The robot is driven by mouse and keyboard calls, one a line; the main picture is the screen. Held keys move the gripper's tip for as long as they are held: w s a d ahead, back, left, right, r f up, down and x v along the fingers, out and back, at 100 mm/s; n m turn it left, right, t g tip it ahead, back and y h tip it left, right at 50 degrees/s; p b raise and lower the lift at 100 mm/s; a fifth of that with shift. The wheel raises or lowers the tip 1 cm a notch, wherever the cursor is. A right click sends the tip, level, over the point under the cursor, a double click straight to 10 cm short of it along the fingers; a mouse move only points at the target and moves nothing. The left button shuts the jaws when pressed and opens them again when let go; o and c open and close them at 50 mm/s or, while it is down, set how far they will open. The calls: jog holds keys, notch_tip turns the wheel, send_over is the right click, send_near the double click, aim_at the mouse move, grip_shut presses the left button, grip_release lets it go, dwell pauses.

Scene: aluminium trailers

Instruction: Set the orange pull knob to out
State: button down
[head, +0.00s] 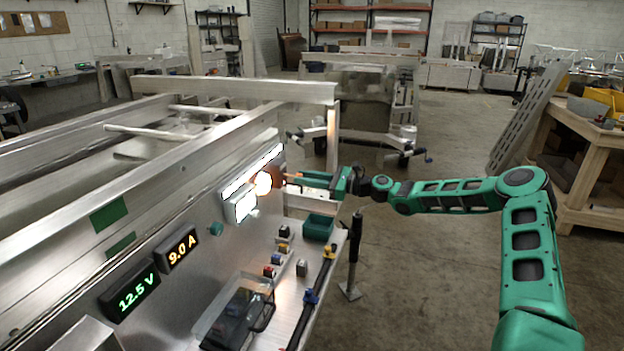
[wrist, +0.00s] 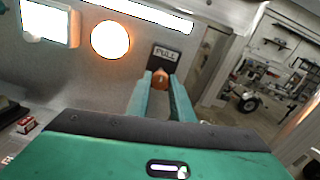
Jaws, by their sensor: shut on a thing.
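The orange pull knob (wrist: 160,76) sticks out from the metal trailer panel, just below a dark label reading PULL (wrist: 165,54). My gripper (wrist: 161,86) has its two green fingers on either side of the knob and is shut on it. In the head view my gripper (head: 291,179) reaches the panel from the right, and the knob is mostly hidden there by the fingers and the glow. How far the knob stands out from the panel is hard to tell.
A lit round lamp (wrist: 110,39) and a bright strip light (wrist: 150,13) are left of the knob. Displays reading 12.5 V (head: 138,291) and 9.0 A (head: 182,248) are on the panel. Open floor lies right.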

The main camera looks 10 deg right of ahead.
jog(key=shift+d, duration=0.25)
jog(key=c, duration=1.5)
grip_release()
jog(key=shift+c, duration=0.2)
jog(key=v, duration=1)
jog(key=shift+s+d, duration=0.2)
jog(key=shift+d, duration=0.1)
jog(key=shift+f, duration=0.1)
